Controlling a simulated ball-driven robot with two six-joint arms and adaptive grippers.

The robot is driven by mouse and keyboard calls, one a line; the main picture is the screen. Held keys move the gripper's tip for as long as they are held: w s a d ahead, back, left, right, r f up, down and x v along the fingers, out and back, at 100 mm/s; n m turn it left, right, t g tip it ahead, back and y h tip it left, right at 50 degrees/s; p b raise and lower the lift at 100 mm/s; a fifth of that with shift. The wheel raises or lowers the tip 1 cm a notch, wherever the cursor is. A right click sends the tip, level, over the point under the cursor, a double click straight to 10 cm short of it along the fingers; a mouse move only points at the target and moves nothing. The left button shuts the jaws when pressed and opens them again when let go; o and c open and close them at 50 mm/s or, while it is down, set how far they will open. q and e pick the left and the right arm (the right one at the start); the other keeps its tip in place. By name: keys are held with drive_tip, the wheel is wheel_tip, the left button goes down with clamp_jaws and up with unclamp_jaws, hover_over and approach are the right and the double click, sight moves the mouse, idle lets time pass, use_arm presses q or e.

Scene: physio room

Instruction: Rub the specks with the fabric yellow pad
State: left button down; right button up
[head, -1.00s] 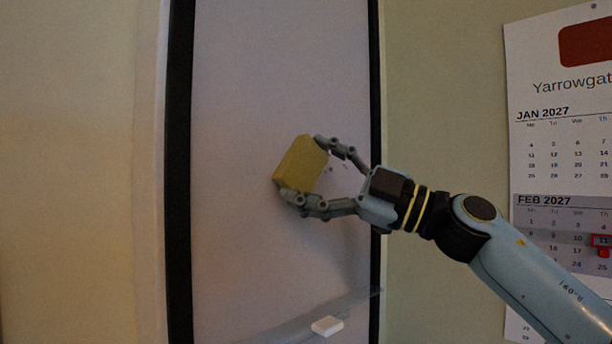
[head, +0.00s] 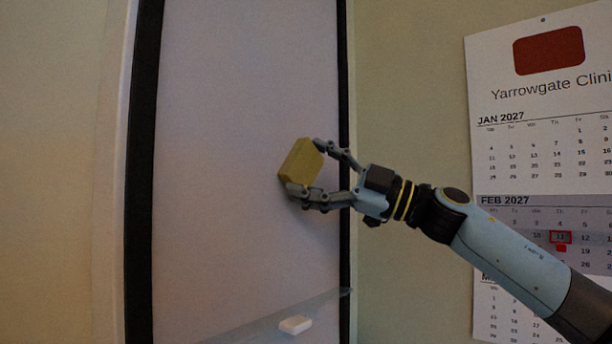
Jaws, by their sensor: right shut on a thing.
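The yellow pad (head: 299,163) is a small block held in front of the pale panel (head: 225,150), toward the panel's right side. My right gripper (head: 306,169) is shut on the pad, with one finger at its upper right and one along its lower edge. I cannot tell whether the pad touches the panel. No specks can be made out on the panel now; any behind the pad or fingers are hidden. My left gripper is not in view.
A black frame (head: 142,180) edges the panel. A thin ledge (head: 250,318) crosses the panel low down, with a small white block (head: 296,325) on it. A wall calendar (head: 545,130) hangs on the right, behind my right arm.

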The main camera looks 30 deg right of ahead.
sight(320, 169)
drive_tip(key=shift+w+d+f+b, duration=0.1)
drive_tip(key=shift+w+d+b, duration=0.2)
drive_tip(key=shift+d, duration=0.3)
drive_tip(key=shift+w+d+b, duration=0.15)
drive_tip(key=shift+d+b, duration=0.2)
drive_tip(key=shift+d, duration=0.25)
drive_tip(key=shift+w+d, duration=0.2)
drive_tip(key=shift+d, duration=0.5)
drive_tip(key=s+d+b, duration=0.2)
drive_tip(key=s+b, duration=0.3)
drive_tip(key=b, duration=0.5)
drive_tip(key=shift+s+b, duration=0.3)
drive_tip(key=shift+s, duration=0.05)
